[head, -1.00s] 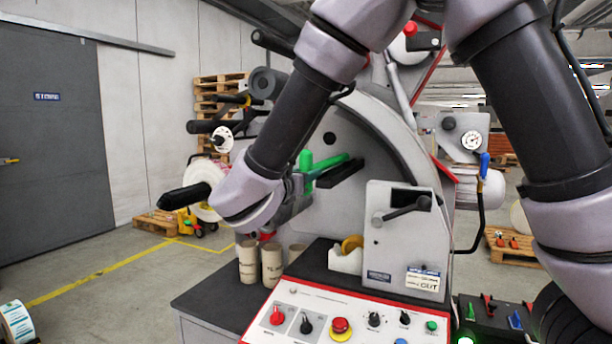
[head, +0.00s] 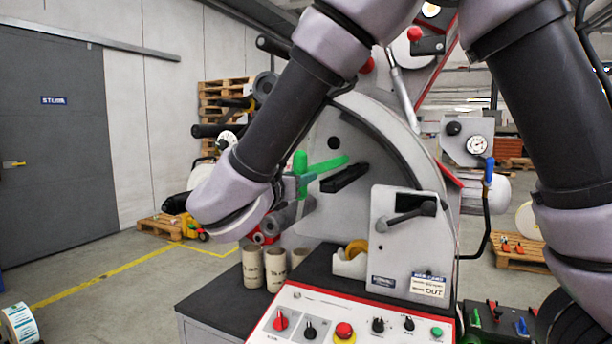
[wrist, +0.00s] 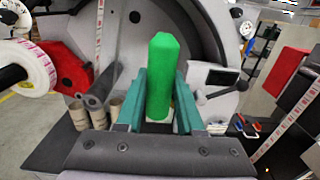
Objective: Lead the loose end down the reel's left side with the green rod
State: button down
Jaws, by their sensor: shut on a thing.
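My gripper (wrist: 160,112) is shut on the green rod (wrist: 160,75), which stands up between the jaws in the wrist view. In the head view the rod (head: 328,165) points right, towards the machine's grey face, with my gripper (head: 297,184) around its near end. A white label reel (wrist: 27,68) sits on a black spindle at the left of the wrist view, apart from the rod. In the head view my forearm hides most of that reel. A narrow red-and-white strip (wrist: 99,38) hangs left of the rod; I cannot tell whether it is the loose end.
Cardboard cores (head: 253,268) stand on the dark bench, near a tape dispenser (head: 350,262). A control panel (head: 350,318) is in front. A grey box with a black lever (head: 408,245) stands right of my gripper.

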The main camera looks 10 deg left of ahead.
jog(key=v, duration=2.2)
dwell(0.4)
